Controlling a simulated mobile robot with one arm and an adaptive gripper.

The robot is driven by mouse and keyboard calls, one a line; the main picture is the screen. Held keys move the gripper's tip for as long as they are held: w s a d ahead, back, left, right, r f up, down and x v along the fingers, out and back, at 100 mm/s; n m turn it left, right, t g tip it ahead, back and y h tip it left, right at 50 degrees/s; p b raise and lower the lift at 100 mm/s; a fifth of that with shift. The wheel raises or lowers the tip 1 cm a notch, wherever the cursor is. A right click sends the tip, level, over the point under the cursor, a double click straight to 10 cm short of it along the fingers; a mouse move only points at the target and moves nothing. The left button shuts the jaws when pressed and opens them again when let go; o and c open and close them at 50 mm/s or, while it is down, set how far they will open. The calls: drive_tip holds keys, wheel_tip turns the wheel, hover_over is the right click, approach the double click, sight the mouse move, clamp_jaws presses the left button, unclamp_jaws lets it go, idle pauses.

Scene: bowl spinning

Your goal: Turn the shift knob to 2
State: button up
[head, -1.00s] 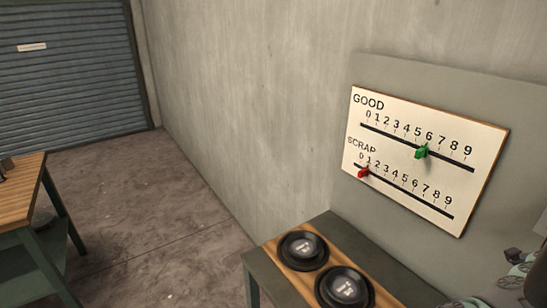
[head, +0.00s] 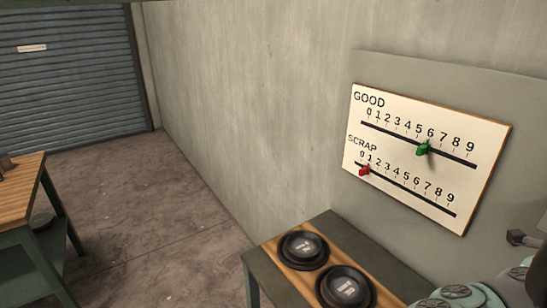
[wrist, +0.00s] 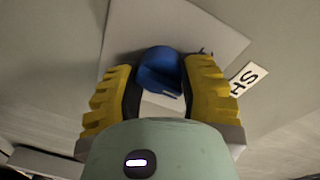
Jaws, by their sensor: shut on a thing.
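A blue knob (wrist: 160,72) sits between the yellow-backed fingers of my gripper (wrist: 160,85) in the wrist view. My gripper is shut on it, with dark pads at its two sides. Behind the knob is a pale square plate (wrist: 215,38). A white label (wrist: 246,80) with partly visible letters, seen turned, lies to the right of the right finger. Which number the knob points to cannot be read. The knob and my gripper's fingers do not show in the head view; part of my arm is at its lower right.
A board (head: 426,155) on the wall has GOOD and SCRAP scales, with a green slider (head: 423,148) near 6 and a red slider (head: 364,170) near 0. Two black round dishes stand on a bench (head: 385,262) below. A wooden table (head: 20,190) is at left.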

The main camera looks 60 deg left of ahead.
drive_tip(key=shift+d+r, duration=0.1)
drive_tip(key=shift+r, duration=0.05)
drive_tip(key=o, duration=1.2)
drive_tip(key=shift+o, duration=0.2)
drive_tip(key=shift+s+a, duration=0.2)
drive_tip(key=shift+s, duration=0.25)
drive_tip(key=s, duration=1.1)
drive_tip(key=shift+a+r, duration=0.25)
